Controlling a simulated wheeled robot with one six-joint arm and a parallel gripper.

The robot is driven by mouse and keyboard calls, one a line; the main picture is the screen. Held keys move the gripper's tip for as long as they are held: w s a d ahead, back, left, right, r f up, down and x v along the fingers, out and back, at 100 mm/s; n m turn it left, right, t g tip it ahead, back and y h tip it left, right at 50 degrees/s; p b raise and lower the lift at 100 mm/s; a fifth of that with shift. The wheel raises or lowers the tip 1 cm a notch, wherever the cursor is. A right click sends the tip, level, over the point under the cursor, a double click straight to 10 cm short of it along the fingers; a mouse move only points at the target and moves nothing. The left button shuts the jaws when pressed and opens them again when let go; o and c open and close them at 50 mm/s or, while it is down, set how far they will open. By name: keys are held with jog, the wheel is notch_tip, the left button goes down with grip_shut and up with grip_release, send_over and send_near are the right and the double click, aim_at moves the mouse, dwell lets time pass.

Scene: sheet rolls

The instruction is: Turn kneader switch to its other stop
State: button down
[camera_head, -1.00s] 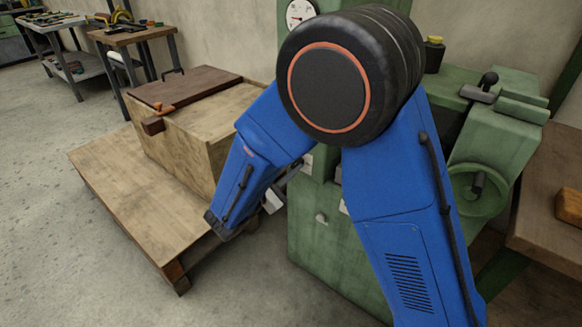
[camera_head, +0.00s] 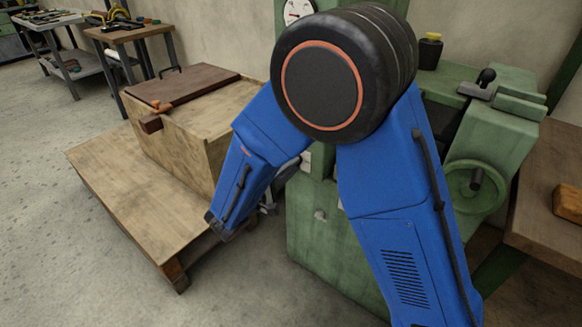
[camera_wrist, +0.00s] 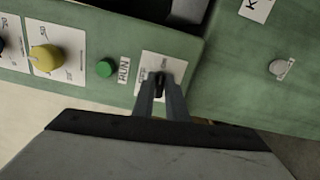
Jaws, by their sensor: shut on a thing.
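In the wrist view, the kneader switch (camera_wrist: 159,82) is a small dark knob on a white plate (camera_wrist: 174,66) on the green machine front. My gripper (camera_wrist: 160,92) is shut on this knob, its two grey fingers on either side of it. The fingers hide part of the knob and plate, so its exact stop cannot be read. In the head view, my blue arm covers the switch and most of the gripper.
Left of the switch, in the wrist view, are a green button (camera_wrist: 105,68) and a yellow knob (camera_wrist: 45,58). A pale round knob (camera_wrist: 278,68) is to the right. In the head view, a wooden crate (camera_head: 195,135) stands left of the green machine (camera_head: 320,235).

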jog(key=shift+f+m, duration=0.1)
jog(key=shift+m, duration=0.5)
jog(key=shift+s, duration=0.1)
jog(key=c, duration=1.8)
grip_release()
jog(key=shift+o, duration=0.2)
jog(key=v, duration=1.7)
jog(key=shift+s+a, duration=0.15)
jog(key=shift+a, duration=0.05)
